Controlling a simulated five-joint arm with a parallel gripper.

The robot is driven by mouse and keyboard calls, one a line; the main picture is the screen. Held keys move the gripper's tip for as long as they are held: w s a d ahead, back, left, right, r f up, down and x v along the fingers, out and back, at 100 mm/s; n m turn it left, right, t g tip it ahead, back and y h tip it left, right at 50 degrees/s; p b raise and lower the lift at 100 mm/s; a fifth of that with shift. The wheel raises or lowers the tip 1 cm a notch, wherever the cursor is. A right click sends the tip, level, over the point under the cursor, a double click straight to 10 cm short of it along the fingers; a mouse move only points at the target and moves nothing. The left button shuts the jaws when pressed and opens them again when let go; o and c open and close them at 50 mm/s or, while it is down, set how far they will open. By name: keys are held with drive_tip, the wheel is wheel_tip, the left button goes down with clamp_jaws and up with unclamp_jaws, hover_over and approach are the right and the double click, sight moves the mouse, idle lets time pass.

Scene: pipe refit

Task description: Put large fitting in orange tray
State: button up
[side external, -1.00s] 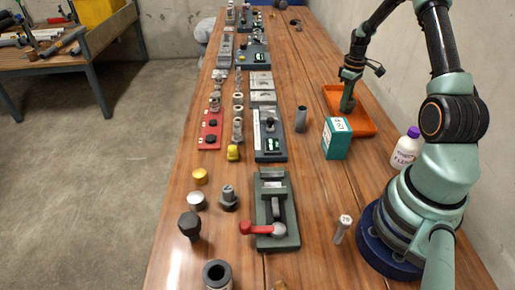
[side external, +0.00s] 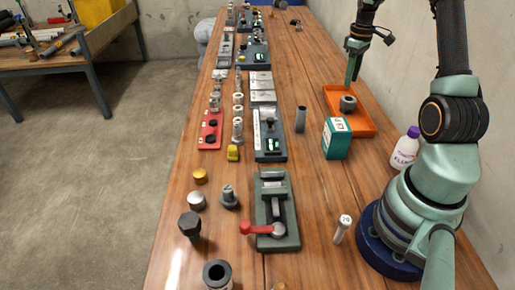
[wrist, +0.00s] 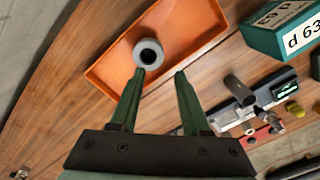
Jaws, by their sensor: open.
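The large fitting (side external: 348,103) is a dark grey, thick-walled round piece. It rests inside the orange tray (side external: 367,124), on the tray's floor. In the wrist view the fitting (wrist: 148,53) shows its round dark bore, near the middle of the orange tray (wrist: 196,50). My gripper (side external: 351,80) is above the tray, over the fitting and apart from it. In the wrist view my gripper (wrist: 158,73) has its two green fingers spread, with nothing between them.
A teal box (side external: 337,139) stands just in front of the tray, and a white bottle with a purple cap (side external: 405,148) stands to its right. A grey cylinder (side external: 301,119) stands upright to the left. A green vise with a red handle (side external: 277,211) is nearer the camera.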

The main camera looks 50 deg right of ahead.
drive_tip(key=w+a+r+t+h, duration=0.1)
drive_tip(key=w+a+r, duration=0.1)
drive_tip(key=a+r, duration=0.55)
drive_tip(key=w+a+r+t, duration=0.1)
drive_tip(key=a+r, duration=0.4)
drive_tip(key=a, duration=0.5)
drive_tip(key=s+a+t, duration=0.1)
drive_tip(key=s+a, duration=0.2)
drive_tip(key=a, duration=0.5)
drive_tip(key=s+a+t+y, duration=0.1)
drive_tip(key=s+a, duration=0.3)
drive_tip(key=a, duration=0.5)
drive_tip(key=shift+a+r+t, duration=0.15)
drive_tip(key=shift+r+t, duration=0.2)
drive_tip(key=shift+t, duration=0.45)
